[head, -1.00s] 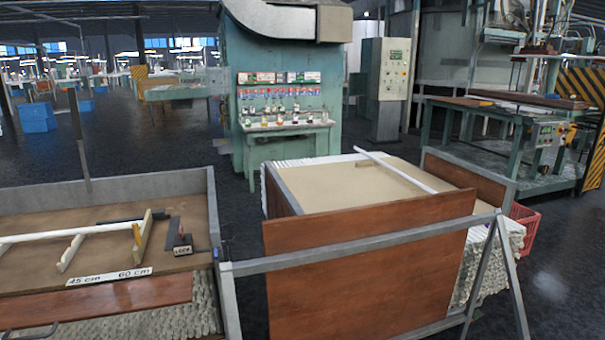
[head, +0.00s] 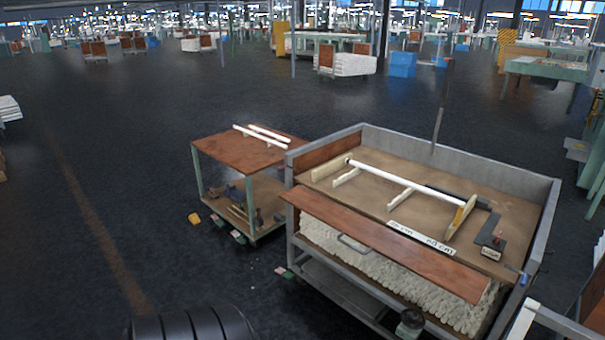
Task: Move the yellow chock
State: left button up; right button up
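A small yellow chock (head: 194,219) lies on the dark floor in the head view, just left of the foot of a small two-level cart (head: 240,152). It looks apart from the cart's wheels, though the gap is small. Neither of my grippers is in view.
The small cart carries white tubes (head: 262,133) on top. A larger cart (head: 500,178) to its right holds a long white tube (head: 405,184) on supports. A red-brown board (head: 380,245) runs along its front. The floor (head: 110,170) to the left is open.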

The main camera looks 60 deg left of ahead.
aim_at(194, 218)
jog(key=u, duration=2.8)
jog(key=i+u, duration=0.3)
jog(key=i, duration=3.45)
